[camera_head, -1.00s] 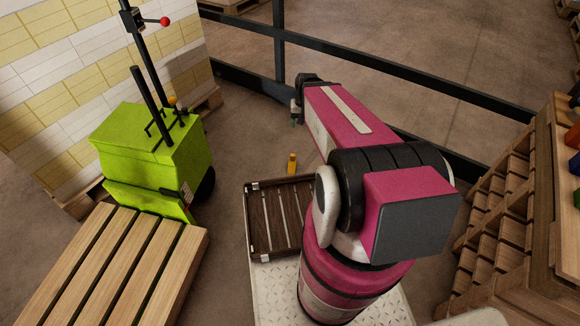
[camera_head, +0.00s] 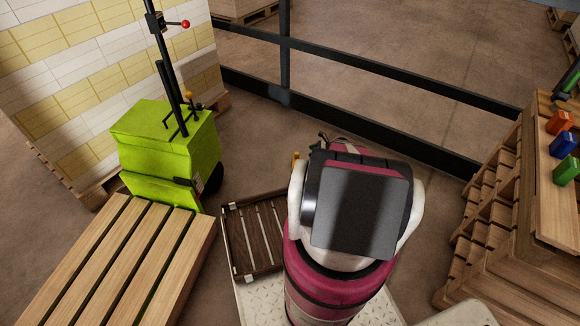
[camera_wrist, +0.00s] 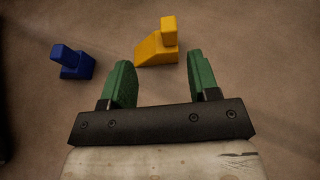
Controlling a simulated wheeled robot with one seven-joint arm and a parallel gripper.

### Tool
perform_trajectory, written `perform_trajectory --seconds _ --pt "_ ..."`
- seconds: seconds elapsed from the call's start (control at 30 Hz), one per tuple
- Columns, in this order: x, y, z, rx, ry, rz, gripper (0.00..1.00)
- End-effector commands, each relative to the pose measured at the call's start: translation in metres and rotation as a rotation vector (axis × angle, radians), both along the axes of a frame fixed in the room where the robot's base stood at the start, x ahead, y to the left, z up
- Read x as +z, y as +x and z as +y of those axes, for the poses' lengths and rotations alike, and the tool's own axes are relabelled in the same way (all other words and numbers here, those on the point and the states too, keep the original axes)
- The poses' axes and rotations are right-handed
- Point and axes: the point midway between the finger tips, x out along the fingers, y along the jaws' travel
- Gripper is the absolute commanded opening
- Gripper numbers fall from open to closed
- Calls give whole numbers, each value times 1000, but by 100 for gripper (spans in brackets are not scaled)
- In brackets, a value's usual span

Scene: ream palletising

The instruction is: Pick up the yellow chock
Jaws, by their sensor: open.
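The yellow chock (camera_wrist: 156,48) lies on the brown floor in the wrist view, a wedge with an upright block at its right end. My gripper (camera_wrist: 163,75) is open, its two green fingers apart and empty. The chock shows just beyond the fingertips, roughly between them and apart from them. In the head view only a small yellow piece of the chock (camera_head: 296,158) shows beside my arm. My arm hides the rest and most of the gripper there.
A blue chock (camera_wrist: 72,63) lies on the floor left of the yellow one. A dark slatted tray (camera_head: 228,245) sits beside my arm. A green pallet truck (camera_head: 165,155) and a wooden pallet (camera_head: 120,260) are at left; a dark rail (camera_head: 390,80) runs behind.

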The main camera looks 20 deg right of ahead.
Motion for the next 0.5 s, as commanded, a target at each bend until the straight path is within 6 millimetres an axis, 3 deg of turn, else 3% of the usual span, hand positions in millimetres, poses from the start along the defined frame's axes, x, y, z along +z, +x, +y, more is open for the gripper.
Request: perform_trajectory --seconds 0.07,0.17,0.5 --pt "-9 3 -8 -23 22 8 55" --pt "-11 5 -4 -28 27 10 55" --pt "-28 23 35 -25 24 9 55"
